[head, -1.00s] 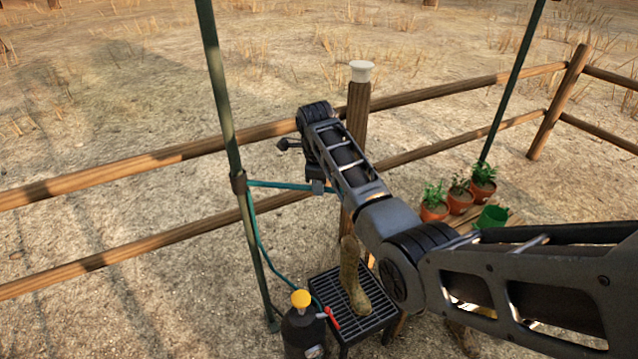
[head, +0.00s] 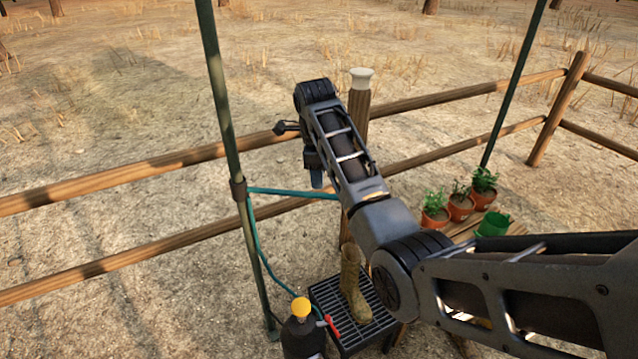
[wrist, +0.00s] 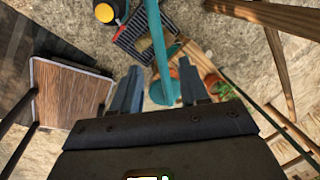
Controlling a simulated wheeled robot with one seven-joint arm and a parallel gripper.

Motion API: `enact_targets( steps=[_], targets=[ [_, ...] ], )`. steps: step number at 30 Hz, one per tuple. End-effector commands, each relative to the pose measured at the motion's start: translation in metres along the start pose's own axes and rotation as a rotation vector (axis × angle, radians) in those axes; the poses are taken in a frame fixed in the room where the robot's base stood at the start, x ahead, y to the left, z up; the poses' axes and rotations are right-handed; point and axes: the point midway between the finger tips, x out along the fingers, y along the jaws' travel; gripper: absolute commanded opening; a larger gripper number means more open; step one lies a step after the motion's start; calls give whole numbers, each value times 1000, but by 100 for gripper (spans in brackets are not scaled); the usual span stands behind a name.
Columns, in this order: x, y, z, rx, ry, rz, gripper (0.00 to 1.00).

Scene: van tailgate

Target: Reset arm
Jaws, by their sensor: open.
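In the wrist view my gripper (wrist: 160,88) shows two grey-blue fingers spread apart, with nothing held between them. In the head view my arm reaches from the lower right to the middle, and the gripper end (head: 317,178) hangs just past the green pole, near a teal horizontal bar (head: 280,192). The teal bar also passes between and beyond the fingers in the wrist view (wrist: 161,60). Whether it touches them cannot be told. The gripper is mostly hidden behind my wrist in the head view.
A boot (head: 354,285) stands on a black grated stand (head: 375,327). A dark bottle with a yellow cap (head: 301,308) is beside it. Potted plants (head: 461,206) and a green pot (head: 493,224) sit at right. A green pole (head: 229,130) and wooden fence (head: 130,168) are close by.

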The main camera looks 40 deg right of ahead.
Motion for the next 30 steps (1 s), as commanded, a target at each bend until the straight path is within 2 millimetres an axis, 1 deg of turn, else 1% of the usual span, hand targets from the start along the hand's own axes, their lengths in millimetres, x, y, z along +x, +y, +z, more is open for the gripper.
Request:
enact_targets(
  steps=[3, 6, 20, 22, 23, 26, 29, 30],
  targets=[
    [-8, 0, 0, 0, 0, 0, 44],
    [-10, 0, 0, 0, 0, 0, 44],
    [-10, 0, 0, 0, 0, 1, 44],
    [-7, 2, 0, -6, -1, 0, 44],
    [-4, 4, 0, -13, -2, -2, 44],
    [13, 18, -1, -69, -13, -22, 44],
    [40, 41, -2, -173, -35, -63, 44],
    [51, 52, -3, -222, -44, -84, 44]
  ],
)
